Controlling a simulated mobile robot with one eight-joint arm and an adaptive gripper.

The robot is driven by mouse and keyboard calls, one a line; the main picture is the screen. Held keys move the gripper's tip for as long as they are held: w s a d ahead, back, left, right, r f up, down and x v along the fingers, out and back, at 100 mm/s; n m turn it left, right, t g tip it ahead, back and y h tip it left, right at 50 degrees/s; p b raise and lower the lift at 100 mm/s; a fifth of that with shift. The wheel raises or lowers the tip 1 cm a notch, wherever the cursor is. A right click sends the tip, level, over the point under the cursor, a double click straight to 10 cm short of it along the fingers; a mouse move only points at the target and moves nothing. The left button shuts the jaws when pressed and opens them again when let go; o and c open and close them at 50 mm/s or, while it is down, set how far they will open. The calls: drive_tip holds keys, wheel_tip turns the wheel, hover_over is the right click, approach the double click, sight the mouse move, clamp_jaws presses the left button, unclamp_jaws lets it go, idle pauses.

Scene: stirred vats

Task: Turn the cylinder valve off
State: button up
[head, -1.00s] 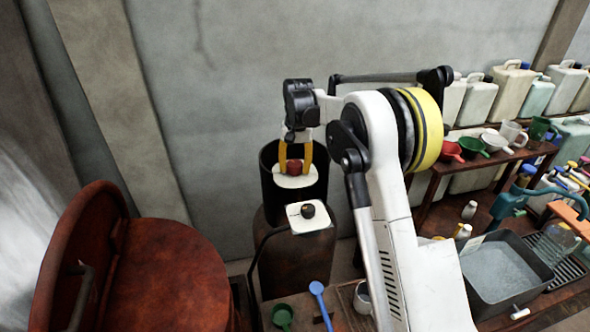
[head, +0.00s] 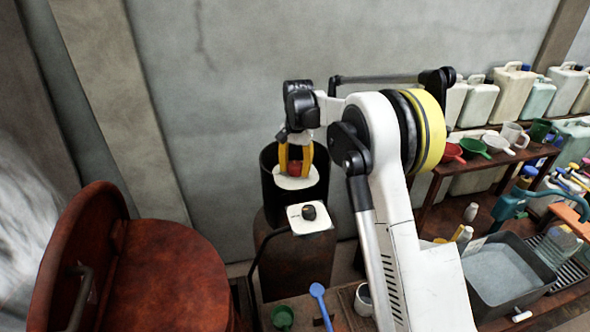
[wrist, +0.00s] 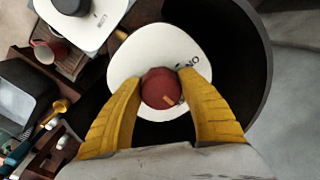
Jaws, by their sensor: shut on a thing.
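The cylinder valve's round red knob (wrist: 160,88) sits on a white plate (wrist: 148,52) with dark lettering, on top of the cylinder. In the wrist view my gripper (wrist: 162,90) has its yellow fingers on both sides of the knob, shut on it. An orange mark shows on the knob's top. In the head view the red knob (head: 295,168) shows between the yellow fingers, over the white plate (head: 296,182). A dark open collar (head: 268,190) stands around the plate.
A second white plate with a black knob (head: 309,213) is in front of the collar. A rust-red vat (head: 170,270) stands at left. A grey basin (head: 500,275), shelves with cups and several jugs (head: 510,95) fill the right. A grey wall is behind.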

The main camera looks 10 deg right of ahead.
sight(297, 165)
drive_tip(key=o, duration=1.2)
wheel_tip(297, 165, up, 12)
drive_tip(key=shift+s+d, duration=0.15)
drive_tip(key=shift+d, duration=0.1)
